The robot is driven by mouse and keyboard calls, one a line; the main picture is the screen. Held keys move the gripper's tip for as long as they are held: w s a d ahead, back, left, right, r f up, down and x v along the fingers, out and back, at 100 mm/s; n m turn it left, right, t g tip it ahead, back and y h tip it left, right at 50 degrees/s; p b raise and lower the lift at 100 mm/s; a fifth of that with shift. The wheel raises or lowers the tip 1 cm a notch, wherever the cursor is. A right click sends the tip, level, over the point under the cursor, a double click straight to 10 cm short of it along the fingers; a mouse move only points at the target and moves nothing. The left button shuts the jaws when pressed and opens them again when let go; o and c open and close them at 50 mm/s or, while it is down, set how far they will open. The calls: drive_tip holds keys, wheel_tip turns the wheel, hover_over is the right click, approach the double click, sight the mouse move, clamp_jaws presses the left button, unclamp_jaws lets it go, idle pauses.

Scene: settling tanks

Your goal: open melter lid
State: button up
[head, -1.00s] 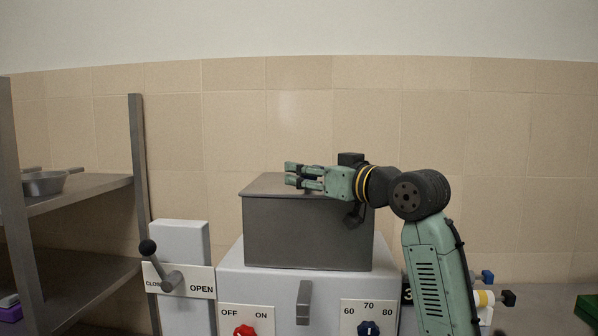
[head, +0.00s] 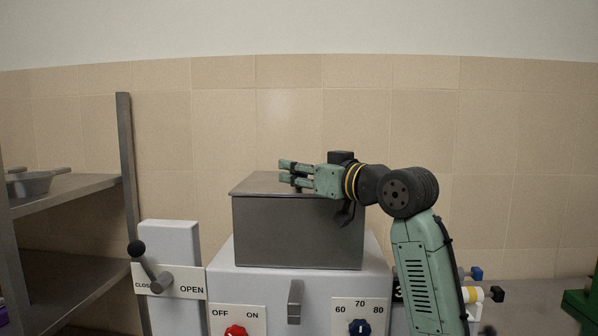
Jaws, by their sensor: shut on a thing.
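The melter is a pale grey cabinet (head: 245,283) with a dark grey metal box (head: 297,233) on top. The box's flat lid (head: 255,184) lies closed, with no gap visible along its front edge. My gripper (head: 287,171) reaches in from the right, low over the lid's top. Its green fingers point left and are shut on a part of the lid. The held part is mostly hidden by the fingers and is too small to make out.
A lever with a black knob (head: 136,248) stands left of the melter, beside a CLOSE/OPEN plate (head: 191,289). A metal shelf (head: 75,190) holding a pan (head: 35,183) stands at far left.

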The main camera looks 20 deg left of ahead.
clamp_jaws()
drive_tip(key=shift+r, duration=0.15)
